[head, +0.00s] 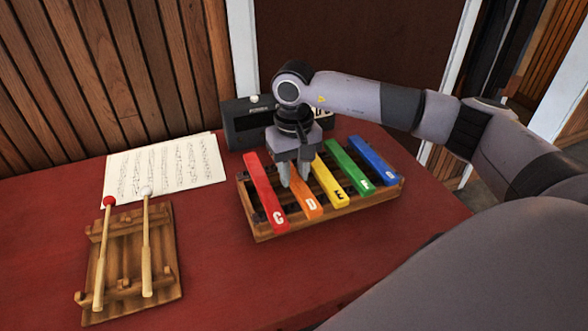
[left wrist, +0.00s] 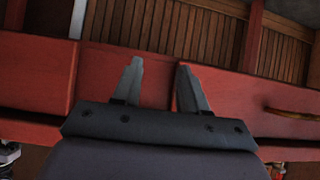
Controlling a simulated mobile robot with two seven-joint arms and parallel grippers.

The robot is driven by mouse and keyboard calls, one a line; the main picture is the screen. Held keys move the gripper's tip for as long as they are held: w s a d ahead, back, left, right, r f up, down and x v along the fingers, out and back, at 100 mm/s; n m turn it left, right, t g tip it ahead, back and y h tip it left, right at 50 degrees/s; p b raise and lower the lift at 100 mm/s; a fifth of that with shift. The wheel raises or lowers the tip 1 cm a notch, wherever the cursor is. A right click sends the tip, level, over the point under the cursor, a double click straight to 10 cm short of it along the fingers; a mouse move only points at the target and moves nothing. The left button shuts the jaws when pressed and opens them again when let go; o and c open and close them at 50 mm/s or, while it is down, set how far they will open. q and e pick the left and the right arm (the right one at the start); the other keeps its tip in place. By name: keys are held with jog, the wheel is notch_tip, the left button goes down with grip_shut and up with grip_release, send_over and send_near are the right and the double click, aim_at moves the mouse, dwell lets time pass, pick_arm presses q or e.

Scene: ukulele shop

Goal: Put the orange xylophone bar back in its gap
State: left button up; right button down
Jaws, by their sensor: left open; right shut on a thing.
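The orange bar (head: 308,208), marked D, is between the red bar (head: 263,185) and the yellow bar (head: 329,183) on the wooden xylophone frame (head: 262,234). It lines up roughly with its neighbours; I cannot tell whether it rests fully on the frame. My right gripper (head: 294,180) points down and is shut on the orange bar, hiding its far part. The green bar (head: 347,166) and blue bar (head: 374,162) lie to the right. My left gripper (left wrist: 158,72) is open and empty in the left wrist view, away from the xylophone.
A wooden stand (head: 125,282) with two mallets (head: 147,245) is at the left of the red table (head: 220,285). Sheet music (head: 165,168) lies behind it. A dark box (head: 245,125) stands behind the xylophone. The table front is clear.

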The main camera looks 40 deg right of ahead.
jog(key=c, duration=0.7)
grip_release()
jog(key=shift+c, duration=0.2)
jog(key=shift+r, duration=0.15)
notch_tip(320, 180, up, 6)
jog(key=shift+f, duration=0.1)
jog(key=shift+r, duration=0.6)
jog(key=shift+s+f, duration=0.1)
jog(key=shift+s, duration=0.05)
